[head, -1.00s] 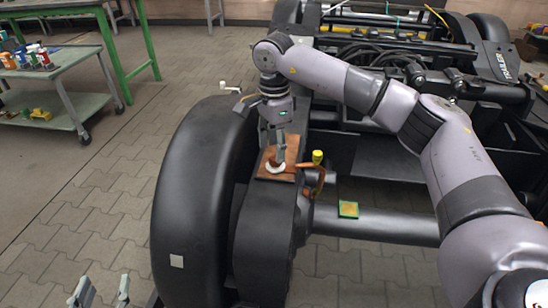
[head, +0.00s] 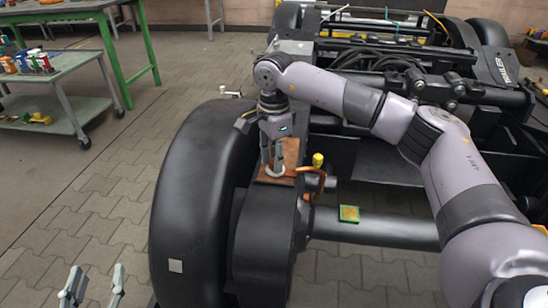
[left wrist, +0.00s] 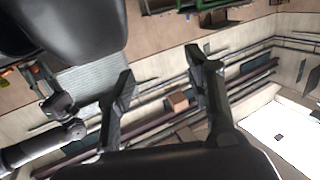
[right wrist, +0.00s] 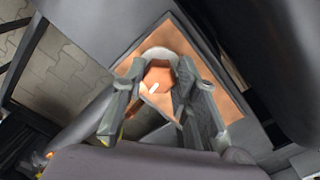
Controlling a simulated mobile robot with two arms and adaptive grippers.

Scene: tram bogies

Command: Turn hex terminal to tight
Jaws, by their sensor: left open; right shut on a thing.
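The hex terminal (right wrist: 158,76) is a copper-coloured hexagonal piece with a small white mark, seen in the right wrist view. It stands on a copper plate (right wrist: 222,95), with a pale ring (right wrist: 158,52) showing behind it. The plate also shows in the head view (head: 291,152) on top of the black housing. My right gripper (right wrist: 162,82) is shut on the hex terminal from above, one finger on each side; it also shows in the head view (head: 273,172), where it hides the terminal. My left gripper (head: 92,287) is open and empty at the lower left.
A yellow-capped post (head: 318,160) with a copper-coloured lead stands right beside the plate. The big black wheel cover (head: 190,200) lies to the left. A green-edged square (head: 349,213) sits on the axle tube. A cart (head: 60,85) stands at far left.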

